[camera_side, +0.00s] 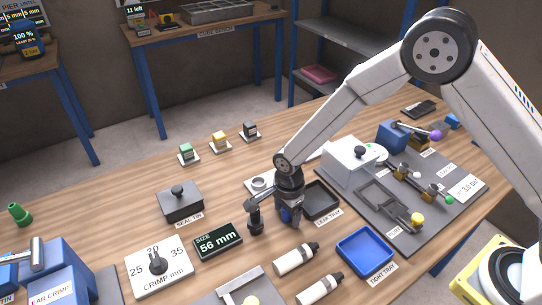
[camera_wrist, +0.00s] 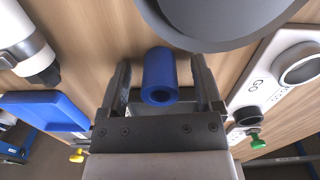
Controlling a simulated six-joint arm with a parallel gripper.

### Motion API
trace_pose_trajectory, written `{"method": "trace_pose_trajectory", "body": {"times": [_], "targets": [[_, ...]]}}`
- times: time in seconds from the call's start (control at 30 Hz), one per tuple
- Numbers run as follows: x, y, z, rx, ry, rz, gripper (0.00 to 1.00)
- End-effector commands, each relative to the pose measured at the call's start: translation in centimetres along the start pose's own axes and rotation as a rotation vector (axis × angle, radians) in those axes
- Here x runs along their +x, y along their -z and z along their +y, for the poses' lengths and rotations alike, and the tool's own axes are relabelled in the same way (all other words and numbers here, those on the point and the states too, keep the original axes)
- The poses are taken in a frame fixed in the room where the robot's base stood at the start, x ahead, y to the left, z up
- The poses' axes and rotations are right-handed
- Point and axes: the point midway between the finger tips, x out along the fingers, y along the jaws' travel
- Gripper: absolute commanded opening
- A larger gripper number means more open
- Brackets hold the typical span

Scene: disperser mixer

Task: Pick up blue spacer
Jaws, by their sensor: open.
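The blue spacer (camera_wrist: 158,72) is a short hollow cylinder. In the wrist view it lies between the two fingers of my gripper (camera_wrist: 161,78), with its round bore facing the camera. The fingers stand apart, with a visible gap on each side of the spacer. In the side view my gripper (camera_side: 289,212) points down at the table, just left of the leak tray, and part of the blue spacer (camera_side: 286,215) shows at the fingers. The fingers hide the rest of it there.
The black leak tray (camera_side: 321,201) is close on the right. The blue tight tray (camera_side: 366,252) and white bottles (camera_side: 295,259) are in front. A white gauge plate (camera_wrist: 283,85) marked GO lies right in the wrist view.

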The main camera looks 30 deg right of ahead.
Motion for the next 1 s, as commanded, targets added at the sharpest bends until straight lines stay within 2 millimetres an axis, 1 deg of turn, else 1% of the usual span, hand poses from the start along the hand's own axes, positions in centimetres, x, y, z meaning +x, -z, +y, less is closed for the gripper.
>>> {"method": "trace_pose_trajectory", "body": {"times": [0.5,0.53,0.57,0.6,0.67,0.7,0.77,0.8,1.0], "targets": [[0.11,0.0,-0.01,0.0,0.001,0.0,0.83],[0.11,0.0,-0.01,0.0,0.001,0.0,0.8],[0.11,0.0,-0.01,0.0,0.0,0.0,0.71],[0.11,0.0,-0.01,0.0,0.0,0.0,0.58],[0.11,0.0,-0.01,0.0,0.0,0.0,0.39],[0.11,0.0,-0.01,0.0,0.0,0.0,0.26],[0.11,0.0,-0.01,0.0,0.0,0.0,0.07],[0.11,0.0,-0.01,0.0,0.0,0.0,0.0],[0.1,0.0,-0.01,0.0,0.001,0.0,0.0]]}}
